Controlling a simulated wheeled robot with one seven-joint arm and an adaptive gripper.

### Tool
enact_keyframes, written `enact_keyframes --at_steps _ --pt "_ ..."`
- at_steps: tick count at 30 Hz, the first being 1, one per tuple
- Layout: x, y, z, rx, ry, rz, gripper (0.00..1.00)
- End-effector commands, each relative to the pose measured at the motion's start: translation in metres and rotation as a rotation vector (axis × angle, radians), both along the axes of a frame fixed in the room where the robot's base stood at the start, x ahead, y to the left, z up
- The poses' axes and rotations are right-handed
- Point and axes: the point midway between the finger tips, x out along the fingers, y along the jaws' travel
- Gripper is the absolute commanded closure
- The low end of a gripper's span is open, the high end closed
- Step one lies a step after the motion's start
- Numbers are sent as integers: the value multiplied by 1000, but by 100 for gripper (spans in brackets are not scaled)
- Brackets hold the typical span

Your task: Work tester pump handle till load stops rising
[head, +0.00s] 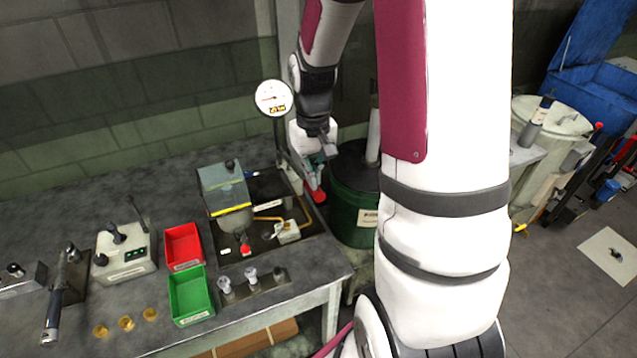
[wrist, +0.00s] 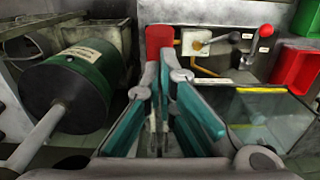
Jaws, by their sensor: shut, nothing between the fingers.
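The pump handle's red grip (head: 319,197) shows just below my gripper (head: 316,183) in the head view, beside the tester. In the wrist view the red grip (wrist: 159,38) lies straight ahead of my fingertips (wrist: 164,66). My gripper is shut with nothing between its fingers. The fingertips are close to the grip; I cannot tell whether they touch it. Most of the handle's bar is hidden behind my fingers. The round white load gauge (head: 272,98) stands above the tester (head: 231,218); its reading is too small to tell.
A dark green drum (head: 351,220) stands close right of the tester. A red bin (head: 183,246) and a green bin (head: 190,296) sit on the bench's front. A blue container (head: 600,90) is far right.

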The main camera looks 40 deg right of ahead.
Motion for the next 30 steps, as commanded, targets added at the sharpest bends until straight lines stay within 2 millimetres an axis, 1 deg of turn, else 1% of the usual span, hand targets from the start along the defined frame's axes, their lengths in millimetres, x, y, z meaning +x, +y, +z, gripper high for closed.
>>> enact_keyframes --at_steps 1,3,7,30 --pt "-2 0 8 0 -1 0 100" --pt "-2 0 14 0 -1 0 100" --pt "-1 0 20 0 0 0 100" --pt "0 0 20 0 0 0 100"
